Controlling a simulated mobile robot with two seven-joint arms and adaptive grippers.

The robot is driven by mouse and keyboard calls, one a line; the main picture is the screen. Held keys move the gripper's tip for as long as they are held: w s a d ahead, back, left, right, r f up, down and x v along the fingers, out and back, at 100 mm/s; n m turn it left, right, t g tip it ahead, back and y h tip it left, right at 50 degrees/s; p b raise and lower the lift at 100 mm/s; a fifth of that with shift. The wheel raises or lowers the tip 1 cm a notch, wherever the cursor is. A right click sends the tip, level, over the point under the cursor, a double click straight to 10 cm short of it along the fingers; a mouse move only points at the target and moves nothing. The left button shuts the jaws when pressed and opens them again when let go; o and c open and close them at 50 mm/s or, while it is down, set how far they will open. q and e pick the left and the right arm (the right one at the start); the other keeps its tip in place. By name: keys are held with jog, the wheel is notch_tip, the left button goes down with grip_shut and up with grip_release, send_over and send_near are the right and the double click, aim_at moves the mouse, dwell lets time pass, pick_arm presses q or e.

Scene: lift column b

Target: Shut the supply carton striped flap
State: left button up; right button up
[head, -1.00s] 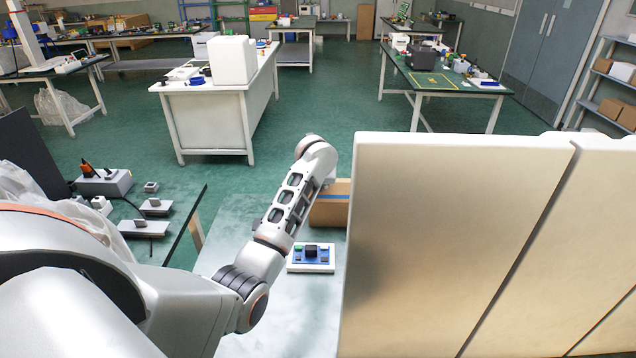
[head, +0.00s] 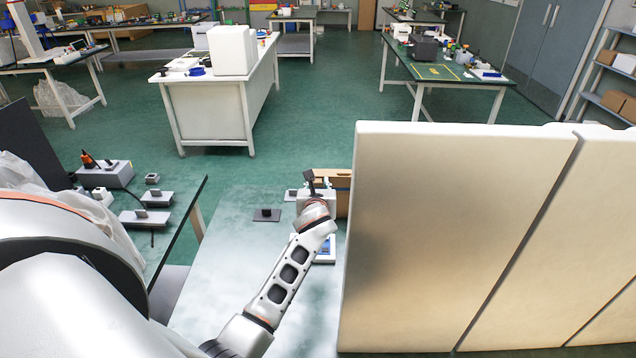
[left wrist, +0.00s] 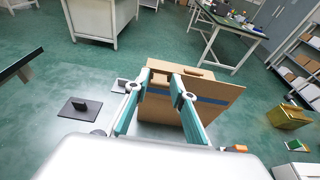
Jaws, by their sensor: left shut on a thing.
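The supply carton (head: 342,200) is a brown cardboard box at the far end of the pale table, partly hidden by my left arm and a cream panel. In the left wrist view the carton (left wrist: 160,112) stands just ahead. My left gripper (head: 312,182) is at the carton's left side. In the left wrist view its teal fingers (left wrist: 161,80) straddle brown card at the flap's upper left, shut on it. The exact contact is hard to see. My right gripper is out of view.
Large cream panels (head: 450,230) stand close on the right and block the view there. The pale table (head: 230,265) is mostly bare left of my arm. A dark plate with a knob (head: 267,214) and a white-blue control box (head: 325,248) are near the carton.

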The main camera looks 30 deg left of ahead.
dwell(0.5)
pick_arm(q)
jog(key=o, duration=1.1)
jog(key=v, duration=1.2)
jog(key=shift+s+f, duration=0.1)
jog(key=shift+f, duration=0.05)
